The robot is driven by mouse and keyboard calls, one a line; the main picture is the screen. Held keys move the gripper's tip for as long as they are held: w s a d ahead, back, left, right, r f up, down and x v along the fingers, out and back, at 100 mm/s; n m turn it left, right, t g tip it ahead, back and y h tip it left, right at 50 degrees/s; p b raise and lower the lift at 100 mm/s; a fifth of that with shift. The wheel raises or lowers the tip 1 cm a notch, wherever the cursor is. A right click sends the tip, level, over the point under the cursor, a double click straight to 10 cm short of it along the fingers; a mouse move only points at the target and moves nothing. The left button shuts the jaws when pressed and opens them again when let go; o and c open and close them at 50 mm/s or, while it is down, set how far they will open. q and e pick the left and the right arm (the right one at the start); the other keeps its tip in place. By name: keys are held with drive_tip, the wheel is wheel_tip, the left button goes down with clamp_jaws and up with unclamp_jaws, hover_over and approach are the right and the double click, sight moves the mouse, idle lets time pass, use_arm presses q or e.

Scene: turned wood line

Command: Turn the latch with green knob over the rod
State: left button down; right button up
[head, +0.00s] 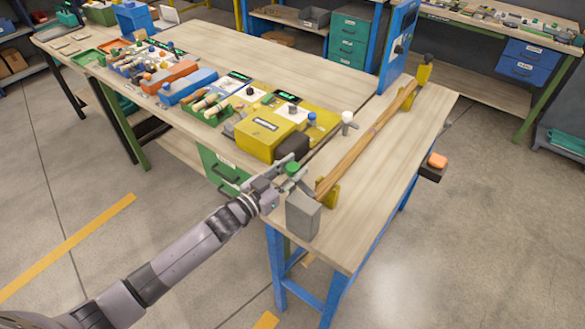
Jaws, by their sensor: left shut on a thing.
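The latch's green knob (292,168) shows at the near end of the bench, between the fingers of my left gripper (286,182). My left gripper is shut on the latch by this knob; the fingers and wrist hide much of the latch arm. The wooden rod (366,138) lies slanted along the right part of the bench, held at its near end by a yellow support (329,194) and at its far end by another yellow support (424,72). The knob is to the left of the rod's near end. My right gripper is not in view.
A grey block (302,215) stands at the bench's near edge, close to my left gripper. A yellow box (264,135), a black block (292,147) and a white-knobbed post (347,118) stand behind it. A blue upright (398,45) rises at the back. The bench right of the rod is clear.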

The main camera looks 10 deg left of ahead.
use_arm(q)
drive_tip(key=c, duration=1.2)
unclamp_jaws()
drive_tip(key=shift+v, duration=6.05)
